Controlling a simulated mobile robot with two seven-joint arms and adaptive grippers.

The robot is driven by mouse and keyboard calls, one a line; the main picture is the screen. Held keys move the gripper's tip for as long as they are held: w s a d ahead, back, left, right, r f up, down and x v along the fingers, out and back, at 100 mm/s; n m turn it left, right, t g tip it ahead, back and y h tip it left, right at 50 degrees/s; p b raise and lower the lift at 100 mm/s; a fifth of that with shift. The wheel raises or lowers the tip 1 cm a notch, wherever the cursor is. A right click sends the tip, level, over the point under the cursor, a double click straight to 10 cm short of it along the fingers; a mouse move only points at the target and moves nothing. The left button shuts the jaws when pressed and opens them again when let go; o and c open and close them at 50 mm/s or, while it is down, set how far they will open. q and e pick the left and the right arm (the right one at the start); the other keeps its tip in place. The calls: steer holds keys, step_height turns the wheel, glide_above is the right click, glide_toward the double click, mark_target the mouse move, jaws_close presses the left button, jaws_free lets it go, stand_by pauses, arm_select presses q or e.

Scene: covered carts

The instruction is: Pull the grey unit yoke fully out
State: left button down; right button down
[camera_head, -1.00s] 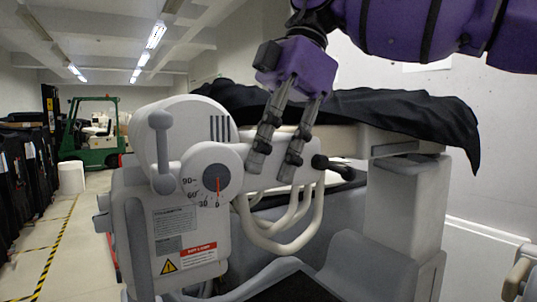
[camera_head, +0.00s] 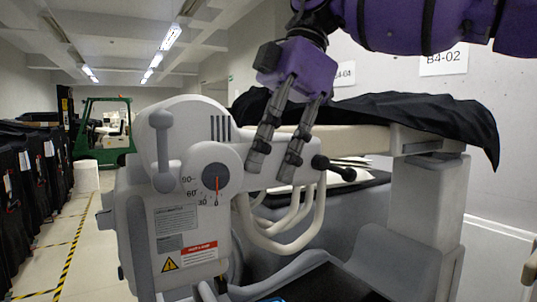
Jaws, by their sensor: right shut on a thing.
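The grey unit (camera_head: 180,200) stands upright at centre left in the head view, with a rounded housing, a dial with a red pointer near 0, and warning labels. Its yoke (camera_head: 308,174) is the light grey arm reaching right from the dial to a black knob (camera_head: 320,162). My right gripper (camera_head: 272,160) comes down from above, its two dark fingers shut on the yoke between dial and knob. The fingers hide part of the yoke. Pale looped hoses (camera_head: 285,238) hang below it. My left gripper is not in view.
A cart (camera_head: 428,205) under a black cover (camera_head: 400,108) stands behind and right of the unit. Dark covered carts (camera_head: 30,175) line the left side. A green forklift (camera_head: 105,145) and a white bin (camera_head: 86,177) stand farther back. The yellow-striped floor (camera_head: 75,245) at left is clear.

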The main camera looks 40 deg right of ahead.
steer(key=shift+a, duration=0.25)
steer(key=shift+r, duration=0.1)
steer(key=c, duration=1.5)
jaws_free()
steer(key=shift+d, duration=0.15)
steer(key=shift+o, duration=0.2)
steer(key=v, duration=1.2)
steer(key=shift+s, duration=0.1)
